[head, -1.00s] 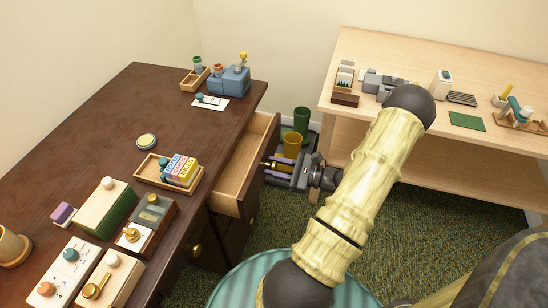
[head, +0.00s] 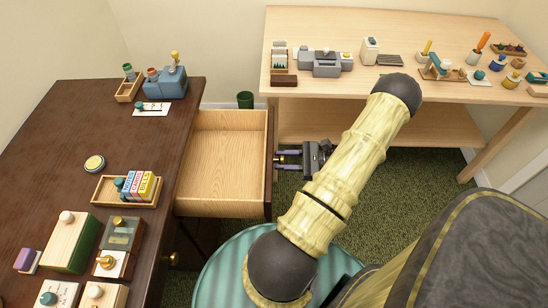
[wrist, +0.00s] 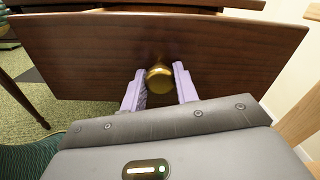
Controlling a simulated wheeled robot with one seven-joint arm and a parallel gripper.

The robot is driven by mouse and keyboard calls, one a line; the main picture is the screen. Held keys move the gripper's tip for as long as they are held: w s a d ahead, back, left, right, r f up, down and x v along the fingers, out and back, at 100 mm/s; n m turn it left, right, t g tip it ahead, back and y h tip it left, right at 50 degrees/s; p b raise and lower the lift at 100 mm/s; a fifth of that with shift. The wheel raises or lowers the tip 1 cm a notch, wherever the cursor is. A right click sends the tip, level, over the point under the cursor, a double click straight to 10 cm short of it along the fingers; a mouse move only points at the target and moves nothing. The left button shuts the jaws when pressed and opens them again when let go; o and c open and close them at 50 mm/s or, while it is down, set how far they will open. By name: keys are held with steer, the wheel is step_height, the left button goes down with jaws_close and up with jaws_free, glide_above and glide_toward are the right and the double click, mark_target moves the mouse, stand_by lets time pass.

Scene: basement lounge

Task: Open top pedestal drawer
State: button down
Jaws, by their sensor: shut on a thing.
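The top pedestal drawer (head: 225,150) is pulled far out from the dark wooden desk (head: 60,150), and its pale wooden inside looks empty. Its dark front panel (wrist: 230,45) spans the wrist view, with a round brass knob (wrist: 159,80) in the middle. My gripper (head: 284,160) is at the outside of that front, to the right of the drawer in the head view. In the wrist view its two lilac fingers stand on either side of the knob, shut on it.
The desk top holds a card tray (head: 127,190), several boxes and a blue device (head: 165,82). A light wooden workbench (head: 450,85) with small items stands behind my arm. A green bin (head: 245,99) stands behind the drawer. Green carpet (head: 375,185) lies open below.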

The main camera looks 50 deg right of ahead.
steer(key=shift+s, duration=0.1)
steer(key=c, duration=1.1)
jaws_free()
steer(key=shift+o, duration=0.2)
steer(key=shift+d, duration=0.1)
steer(key=v, duration=1.7)
steer(key=shift+p, duration=0.3)
steer(key=shift+s+d, duration=0.1)
steer(key=shift+s, duration=0.05)
